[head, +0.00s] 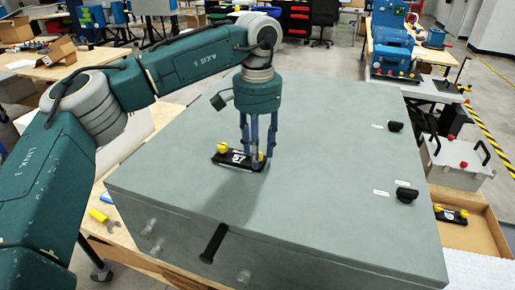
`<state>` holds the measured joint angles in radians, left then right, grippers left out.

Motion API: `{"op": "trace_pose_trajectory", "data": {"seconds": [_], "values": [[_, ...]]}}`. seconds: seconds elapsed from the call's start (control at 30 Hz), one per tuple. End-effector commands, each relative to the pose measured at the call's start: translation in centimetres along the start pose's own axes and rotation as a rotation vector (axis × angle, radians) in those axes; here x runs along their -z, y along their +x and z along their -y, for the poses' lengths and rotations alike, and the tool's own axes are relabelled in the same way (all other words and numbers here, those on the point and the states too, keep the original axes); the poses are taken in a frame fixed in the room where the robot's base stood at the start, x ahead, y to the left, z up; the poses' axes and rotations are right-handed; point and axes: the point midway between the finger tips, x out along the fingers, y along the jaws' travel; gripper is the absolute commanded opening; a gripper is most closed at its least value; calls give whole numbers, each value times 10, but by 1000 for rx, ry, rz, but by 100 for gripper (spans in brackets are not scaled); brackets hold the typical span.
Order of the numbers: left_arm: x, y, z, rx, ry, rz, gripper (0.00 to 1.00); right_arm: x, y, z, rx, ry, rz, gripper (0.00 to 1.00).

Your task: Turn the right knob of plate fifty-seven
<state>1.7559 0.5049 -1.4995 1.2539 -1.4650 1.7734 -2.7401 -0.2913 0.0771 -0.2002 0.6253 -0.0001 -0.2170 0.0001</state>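A black plate (229,161) with pale markings lies on top of the large grey-green case; I cannot read its number clearly. Its left yellow knob (222,146) is in plain view. Its right yellow knob (261,157) is partly hidden by my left gripper (257,156). This gripper points straight down over the plate's right end. Its fingers stand apart on either side of the right knob, and I see no clear contact with it. My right gripper is not in view.
The grey-green case (310,210) has a black handle (214,243) at its front and black knobs (406,195) on its right side. Another black plate with yellow knobs (451,214) lies in a cardboard box at right. The case top's middle is clear.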

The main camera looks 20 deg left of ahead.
Motion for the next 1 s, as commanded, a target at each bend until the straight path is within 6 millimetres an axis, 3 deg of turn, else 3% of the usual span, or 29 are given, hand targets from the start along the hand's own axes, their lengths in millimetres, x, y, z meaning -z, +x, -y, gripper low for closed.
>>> {"op": "trace_pose_trajectory", "data": {"seconds": [0.07,0.27,0.67,1.0], "values": [[0,0,0,0,0,0,39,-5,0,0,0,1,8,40],[0,0,0,0,0,0,1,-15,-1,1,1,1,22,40],[0,-1,0,0,-36,0,0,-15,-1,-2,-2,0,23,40],[1,-1,0,-1,-253,-2,0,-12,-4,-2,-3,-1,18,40]]}}
